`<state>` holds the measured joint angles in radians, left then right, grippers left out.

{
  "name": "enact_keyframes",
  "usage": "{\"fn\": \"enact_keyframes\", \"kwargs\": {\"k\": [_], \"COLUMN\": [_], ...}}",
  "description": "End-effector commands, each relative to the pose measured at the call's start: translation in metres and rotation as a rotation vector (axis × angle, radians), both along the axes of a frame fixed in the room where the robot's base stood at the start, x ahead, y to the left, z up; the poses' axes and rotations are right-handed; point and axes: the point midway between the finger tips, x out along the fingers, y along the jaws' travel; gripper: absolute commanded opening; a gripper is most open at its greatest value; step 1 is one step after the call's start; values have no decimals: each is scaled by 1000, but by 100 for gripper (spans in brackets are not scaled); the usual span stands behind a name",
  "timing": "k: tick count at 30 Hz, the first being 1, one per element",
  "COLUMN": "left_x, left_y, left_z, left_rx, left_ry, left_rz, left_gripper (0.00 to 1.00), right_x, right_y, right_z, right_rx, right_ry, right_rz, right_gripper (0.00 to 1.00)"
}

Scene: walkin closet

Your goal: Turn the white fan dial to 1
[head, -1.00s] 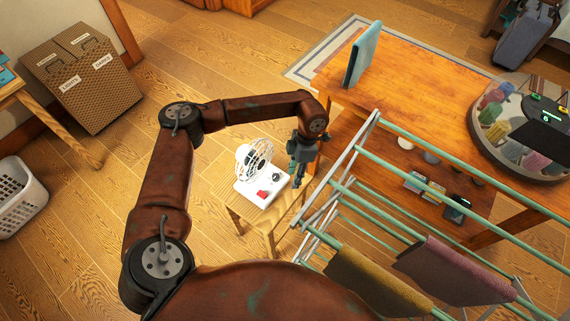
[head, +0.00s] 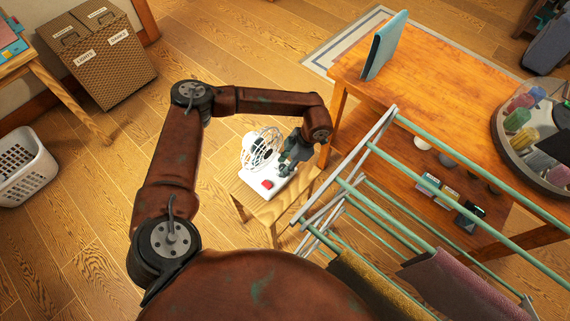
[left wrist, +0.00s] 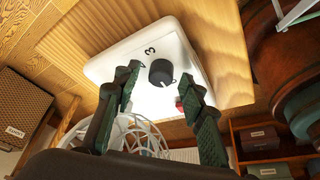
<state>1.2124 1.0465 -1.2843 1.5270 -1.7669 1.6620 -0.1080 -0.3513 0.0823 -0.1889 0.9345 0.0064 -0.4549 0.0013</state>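The white fan (head: 262,150) stands on a small wooden stool (head: 272,207). Its white base (head: 256,184) carries a red part (head: 267,184). In the left wrist view, the dark round dial (left wrist: 160,72) sits on the white base (left wrist: 118,66), with a light pointer mark at its lower edge and a "3" printed near it. My left gripper (head: 289,167) is over the right part of the base in the head view. In the left wrist view my left gripper (left wrist: 158,82) is open, its green fingers on both sides of the dial, apart from it. My right gripper is not in view.
A drying rack (head: 372,150) with hanging cloths stands right of the stool. Behind it is an orange wooden table (head: 440,75) with a teal upright object (head: 384,45). A wicker hamper (head: 105,60) and a white basket (head: 25,170) stand at left. Open floor lies between.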

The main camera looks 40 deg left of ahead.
Motion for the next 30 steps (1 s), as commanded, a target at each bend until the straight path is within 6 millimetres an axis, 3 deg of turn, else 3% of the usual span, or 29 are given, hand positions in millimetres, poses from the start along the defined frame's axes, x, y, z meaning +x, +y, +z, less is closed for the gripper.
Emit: {"fn": "enact_keyframes", "kwargs": {"k": [5,21,30], "left_x": [1,1,1], "left_y": [-1,-1,-1], "left_z": [0,0,1], "left_rx": [0,0,0], "left_ry": [0,0,-2], "left_rz": [-2,-1,-23], "left_gripper": [37,0,0], "right_x": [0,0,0], "right_y": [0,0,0], "right_z": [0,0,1], "right_rx": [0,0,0], "right_ry": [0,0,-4], "right_rz": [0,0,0], "right_gripper": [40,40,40]}}
